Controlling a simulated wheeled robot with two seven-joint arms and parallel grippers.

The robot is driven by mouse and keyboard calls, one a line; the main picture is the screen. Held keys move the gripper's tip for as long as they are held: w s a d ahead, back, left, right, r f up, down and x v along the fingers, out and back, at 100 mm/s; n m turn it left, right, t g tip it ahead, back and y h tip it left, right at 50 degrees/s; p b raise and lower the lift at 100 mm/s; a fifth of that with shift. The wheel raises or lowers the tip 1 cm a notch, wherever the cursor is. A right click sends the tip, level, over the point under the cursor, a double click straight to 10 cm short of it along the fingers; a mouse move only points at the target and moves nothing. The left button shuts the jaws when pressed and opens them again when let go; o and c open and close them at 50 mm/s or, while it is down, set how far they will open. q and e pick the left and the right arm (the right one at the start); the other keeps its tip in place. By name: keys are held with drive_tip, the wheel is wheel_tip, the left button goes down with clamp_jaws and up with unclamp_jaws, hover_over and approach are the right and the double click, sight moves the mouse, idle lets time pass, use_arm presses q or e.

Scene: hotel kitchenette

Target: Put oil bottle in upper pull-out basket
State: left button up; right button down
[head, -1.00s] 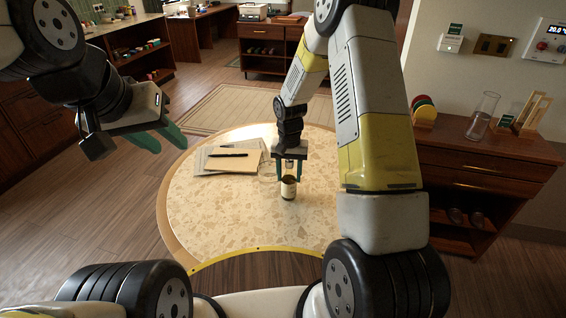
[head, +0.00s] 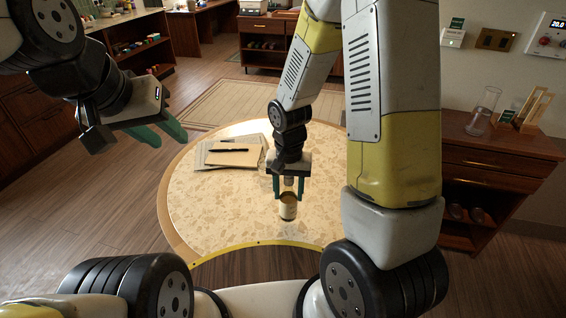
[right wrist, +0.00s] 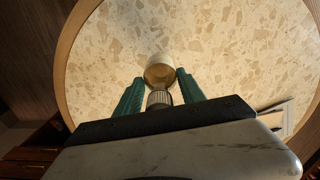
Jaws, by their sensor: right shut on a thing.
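A small bottle with a pale label and brown contents (head: 288,211), seemingly the oil bottle, is held over the round table. My right gripper (head: 289,190) is shut on its upper part, one green finger on each side. In the right wrist view the bottle (right wrist: 160,74) points away from the palm, its ribbed metal cap between the fingers. Whether its base touches the table I cannot tell. My left gripper (head: 160,133) is open and empty at the left, away from the table. No pull-out basket can be made out.
The round speckled table (head: 215,205) carries papers and a notebook with a pen (head: 232,155) left of the bottle. A wooden cabinet (head: 490,160) at the right bears a glass cylinder (head: 483,110) and a wooden rack. A shelved counter (head: 135,55) stands at the back left.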

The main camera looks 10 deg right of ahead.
drive_tip(key=shift+s+r, duration=0.1)
drive_tip(key=shift+s, duration=0.45)
drive_tip(key=w+d+n, duration=0.2)
drive_tip(key=w+d, duration=0.4)
drive_tip(key=w, duration=0.3)
drive_tip(key=shift+w+d+n, duration=0.2)
drive_tip(key=shift+w+n, duration=0.2)
